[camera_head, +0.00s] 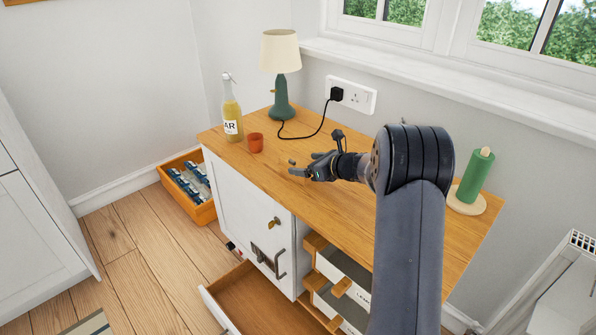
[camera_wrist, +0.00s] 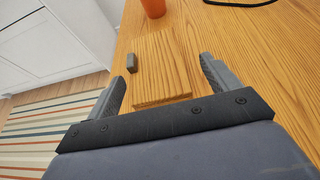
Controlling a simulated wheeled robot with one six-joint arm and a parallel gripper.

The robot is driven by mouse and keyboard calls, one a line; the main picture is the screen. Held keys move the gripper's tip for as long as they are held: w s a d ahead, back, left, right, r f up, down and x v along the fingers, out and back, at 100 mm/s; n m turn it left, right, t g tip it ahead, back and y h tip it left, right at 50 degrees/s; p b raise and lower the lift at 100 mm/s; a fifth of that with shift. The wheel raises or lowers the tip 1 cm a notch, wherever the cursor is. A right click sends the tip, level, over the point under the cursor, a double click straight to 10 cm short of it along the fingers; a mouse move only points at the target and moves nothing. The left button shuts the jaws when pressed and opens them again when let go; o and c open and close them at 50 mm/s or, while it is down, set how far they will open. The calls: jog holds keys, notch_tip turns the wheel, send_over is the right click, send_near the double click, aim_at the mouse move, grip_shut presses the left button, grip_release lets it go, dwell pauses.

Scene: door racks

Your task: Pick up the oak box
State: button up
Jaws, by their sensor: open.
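The oak box (camera_wrist: 161,62) shows in the wrist view as a flat-topped wooden block on the oak worktop, close to it in colour. It lies ahead of and between the two fingers of my gripper (camera_wrist: 163,68). The fingers are wide apart, with nothing held between them. I cannot tell from this view how far the fingertips are above the box. In the head view my gripper (camera_head: 300,169) is low over the middle of the worktop. The box does not stand out there from the wood around it.
A small grey block (camera_wrist: 131,63) is at the box's left side. An orange cup (camera_head: 256,143), a bottle (camera_head: 231,112) and a lamp (camera_head: 281,80) with its cord stand behind. A green roll (camera_head: 470,178) is at right. A drawer (camera_head: 262,300) is open below.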

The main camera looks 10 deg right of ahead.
aim_at(303, 163)
jog(key=x, duration=0.4)
jog(key=shift+r, duration=0.1)
jog(key=shift+c, duration=0.5)
jog(key=shift+r, duration=0.1)
jog(key=c, duration=1.2)
